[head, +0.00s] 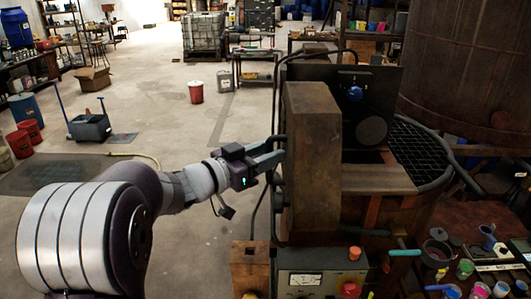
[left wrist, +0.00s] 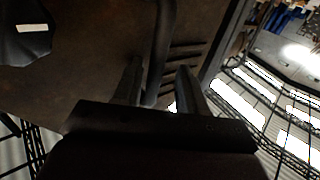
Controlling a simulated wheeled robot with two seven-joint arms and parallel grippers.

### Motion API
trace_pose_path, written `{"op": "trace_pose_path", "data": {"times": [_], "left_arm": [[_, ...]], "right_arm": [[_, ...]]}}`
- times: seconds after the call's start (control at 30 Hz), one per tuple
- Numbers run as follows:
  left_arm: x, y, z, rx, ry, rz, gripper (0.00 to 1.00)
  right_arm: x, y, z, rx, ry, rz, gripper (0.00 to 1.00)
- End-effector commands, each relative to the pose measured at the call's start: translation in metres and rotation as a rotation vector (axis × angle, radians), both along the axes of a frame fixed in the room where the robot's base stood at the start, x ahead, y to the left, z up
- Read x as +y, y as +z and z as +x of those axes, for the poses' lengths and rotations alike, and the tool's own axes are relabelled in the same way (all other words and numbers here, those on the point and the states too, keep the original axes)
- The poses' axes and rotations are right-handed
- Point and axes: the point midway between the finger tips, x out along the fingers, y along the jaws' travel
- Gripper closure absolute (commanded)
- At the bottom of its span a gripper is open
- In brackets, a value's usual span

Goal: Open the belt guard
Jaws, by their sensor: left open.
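The belt guard (head: 312,160) is a tall rusty brown box cover at the left of the machine. A round dark pulley (head: 372,131) and a blue knob-like part (head: 355,93) show on the dark panel to its right. My left gripper (head: 277,150) is open at the guard's left side, with its fingertips close to it. In the left wrist view, a dark bar handle (left wrist: 162,40) on the guard's brown face (left wrist: 95,65) runs down between the two open fingers. I cannot tell whether the fingers touch it. My right gripper is out of view.
A control box (head: 320,280) with a gauge and red buttons stands below the guard. A dark mesh grate (head: 420,150) and a rusty vat (head: 465,75) are at the right. A side table (head: 470,215) holds paint pots. Open floor lies left.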

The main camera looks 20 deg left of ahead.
Motion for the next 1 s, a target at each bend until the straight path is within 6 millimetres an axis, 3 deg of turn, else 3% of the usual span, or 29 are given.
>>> {"op": "trace_pose_path", "data": {"times": [0.27,0.7,1.0], "left_arm": [[0.008,-0.004,-0.011,-0.001,0.003,0.001,0.59],[0.061,-0.004,-0.095,-0.002,0.006,0.002,0.59],[0.068,0.0,-0.108,0.001,-0.001,0.001,0.59]], "right_arm": [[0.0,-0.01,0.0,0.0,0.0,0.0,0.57],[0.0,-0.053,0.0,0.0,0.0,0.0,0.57],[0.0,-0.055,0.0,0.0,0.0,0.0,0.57]]}}
